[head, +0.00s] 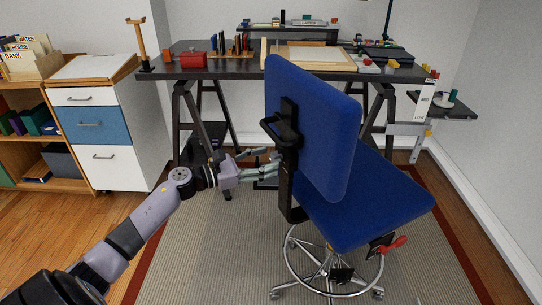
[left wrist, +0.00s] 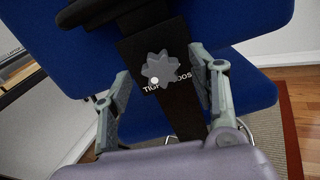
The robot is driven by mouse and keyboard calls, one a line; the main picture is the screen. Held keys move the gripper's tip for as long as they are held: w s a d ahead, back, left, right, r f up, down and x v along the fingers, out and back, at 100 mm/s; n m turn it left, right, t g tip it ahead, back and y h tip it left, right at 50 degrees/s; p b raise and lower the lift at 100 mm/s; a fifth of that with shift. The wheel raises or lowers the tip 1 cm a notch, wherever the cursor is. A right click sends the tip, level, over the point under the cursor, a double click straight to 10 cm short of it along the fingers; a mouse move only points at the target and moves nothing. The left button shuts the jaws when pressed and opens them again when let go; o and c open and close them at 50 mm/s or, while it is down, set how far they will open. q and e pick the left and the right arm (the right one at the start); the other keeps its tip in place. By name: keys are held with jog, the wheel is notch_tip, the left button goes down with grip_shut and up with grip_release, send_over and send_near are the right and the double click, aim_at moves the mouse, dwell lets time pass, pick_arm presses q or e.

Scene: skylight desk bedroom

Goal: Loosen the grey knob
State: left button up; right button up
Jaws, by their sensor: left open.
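A blue office chair (head: 310,130) stands with the rear of its backrest towards my left arm. The grey knob (left wrist: 158,68), lobed like a star, sits on the chair's black back bracket (left wrist: 180,105) in the left wrist view. White lettering shows on the bracket just below it, partly covered. My left gripper (left wrist: 160,70) is open, with one finger on each side of the knob and visible gaps between. In the head view my left gripper (head: 268,168) reaches the back bracket from the left; I cannot make out the knob clearly there. My right gripper is not in view.
A dark desk (head: 225,73) with boxes and a board stands behind the chair. A drawer cabinet (head: 105,125) is at the left. A red lever (head: 393,244) sticks out under the seat. The rug (head: 190,255) left of the chair is clear.

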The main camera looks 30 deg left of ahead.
pick_arm(q)
jog(key=shift+x, duration=1.2)
jog(key=shift+c, duration=0.3)
jog(key=c, duration=1.1)
